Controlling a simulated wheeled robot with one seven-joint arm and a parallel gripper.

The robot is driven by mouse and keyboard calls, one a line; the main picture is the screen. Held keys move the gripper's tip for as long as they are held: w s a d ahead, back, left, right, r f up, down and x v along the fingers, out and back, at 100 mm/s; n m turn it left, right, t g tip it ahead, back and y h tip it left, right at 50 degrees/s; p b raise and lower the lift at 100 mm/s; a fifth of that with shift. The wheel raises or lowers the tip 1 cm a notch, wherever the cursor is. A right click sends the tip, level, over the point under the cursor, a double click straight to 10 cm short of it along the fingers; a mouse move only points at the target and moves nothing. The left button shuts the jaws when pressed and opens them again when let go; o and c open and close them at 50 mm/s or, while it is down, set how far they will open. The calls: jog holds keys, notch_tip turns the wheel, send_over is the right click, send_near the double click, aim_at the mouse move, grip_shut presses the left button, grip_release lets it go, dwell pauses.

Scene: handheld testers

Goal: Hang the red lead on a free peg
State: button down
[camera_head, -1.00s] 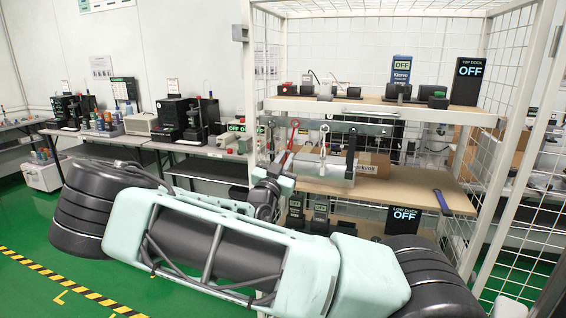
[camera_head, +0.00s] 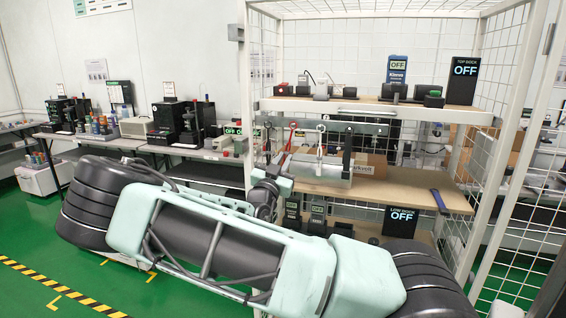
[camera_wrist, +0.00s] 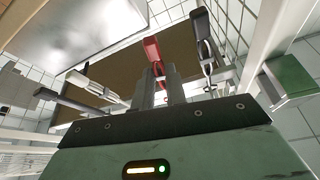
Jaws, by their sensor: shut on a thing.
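The red lead (camera_head: 287,151) slants up from my gripper (camera_head: 281,170) to a loop at the rail (camera_head: 345,127) under the top shelf. In the wrist view, its red body (camera_wrist: 152,50) rises from between the fingertips (camera_wrist: 160,88), and my gripper is shut on it. I cannot tell whether its loop sits on a peg or is in front of one. A white lead (camera_head: 321,140) hangs from the rail to its right and shows in the wrist view (camera_wrist: 92,86). A dark lead (camera_wrist: 204,35) also shows there. Some pegs are hidden.
The white mesh rack's post (camera_head: 249,150) stands close to my wrist. A silver box (camera_head: 318,169) and a cardboard box (camera_head: 370,166) sit on the middle shelf (camera_head: 425,193) behind the leads. Handheld testers (camera_head: 317,216) stand on the lower shelf. Devices line the top shelf (camera_head: 460,114).

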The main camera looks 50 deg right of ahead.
jog(key=c, duration=1.3)
grip_release()
jog(key=shift+c, duration=0.2)
jog(key=b+v, duration=0.3)
jog(key=v, duration=1.4)
jog(key=shift+a+b, duration=0.3)
